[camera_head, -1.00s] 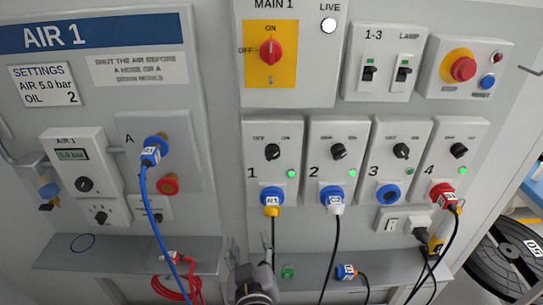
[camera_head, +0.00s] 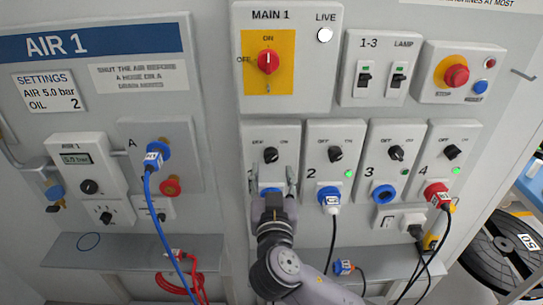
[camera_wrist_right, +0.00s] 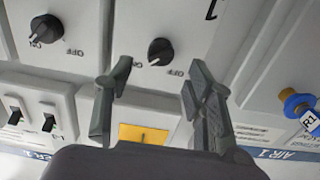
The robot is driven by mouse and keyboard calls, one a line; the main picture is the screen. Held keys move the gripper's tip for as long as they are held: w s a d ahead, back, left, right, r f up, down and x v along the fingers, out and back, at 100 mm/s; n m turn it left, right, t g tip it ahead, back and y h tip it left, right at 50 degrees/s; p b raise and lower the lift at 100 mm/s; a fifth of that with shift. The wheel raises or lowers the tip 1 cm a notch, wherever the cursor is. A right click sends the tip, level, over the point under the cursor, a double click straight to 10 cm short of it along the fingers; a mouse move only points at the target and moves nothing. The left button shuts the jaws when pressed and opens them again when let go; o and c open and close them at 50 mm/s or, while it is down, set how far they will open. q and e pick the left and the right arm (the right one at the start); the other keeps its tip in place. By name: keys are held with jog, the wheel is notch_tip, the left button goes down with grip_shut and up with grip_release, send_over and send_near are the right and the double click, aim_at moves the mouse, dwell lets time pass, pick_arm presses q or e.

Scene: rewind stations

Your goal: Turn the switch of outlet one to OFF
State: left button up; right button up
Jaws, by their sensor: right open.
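The outlet one switch is a black knob (camera_head: 271,155) above the blue outlet one socket (camera_head: 270,191), with OFF on its left and ON on its right. My left gripper is out of view.
The outlet two knob (camera_head: 336,154) and its plug (camera_head: 329,197) stand close on the right. The MAIN 1 switch (camera_head: 268,62) is above. A blue hose (camera_head: 152,205) hangs at left, and a grey shelf (camera_head: 125,250) juts out below.

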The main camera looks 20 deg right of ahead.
aim_at(271, 160)
jog(key=p+x, duration=0.1)
jog(key=x, duration=0.4)
jog(key=shift+w, duration=0.1)
jog(key=shift+c, duration=0.5)
jog(key=c, duration=1.1)
